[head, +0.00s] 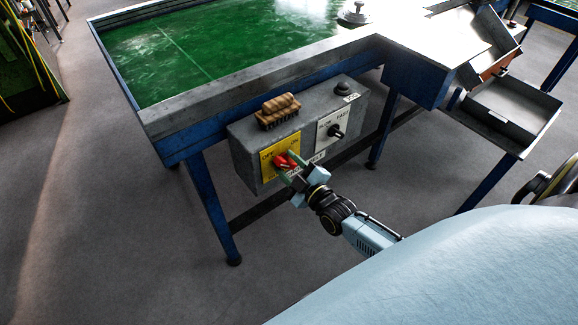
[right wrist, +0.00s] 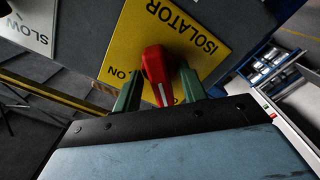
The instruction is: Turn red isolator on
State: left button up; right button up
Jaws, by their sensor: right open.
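The red isolator handle (head: 280,161) sits on a yellow plate (head: 267,166) marked OFF and ON, on the front of a grey control box (head: 243,151). In the right wrist view the red handle (right wrist: 153,66) shows upside down with a white line on it, below the word ISOLATOR. My right gripper (head: 288,167) is open at the plate. Its two green fingers stand on either side of the handle in the wrist view (right wrist: 160,86), with gaps showing. I cannot tell exactly which mark the handle points to. My left gripper is not in view.
A black SLOW/FAST knob (head: 335,131) is to the right on the same box. A wooden brush (head: 278,110) and a dark round button (head: 343,88) are on top of the box. The blue-framed table with a green top (head: 210,55) overhangs behind. Floor in front is clear.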

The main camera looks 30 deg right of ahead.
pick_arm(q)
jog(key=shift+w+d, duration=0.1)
pick_arm(e)
grip_shut()
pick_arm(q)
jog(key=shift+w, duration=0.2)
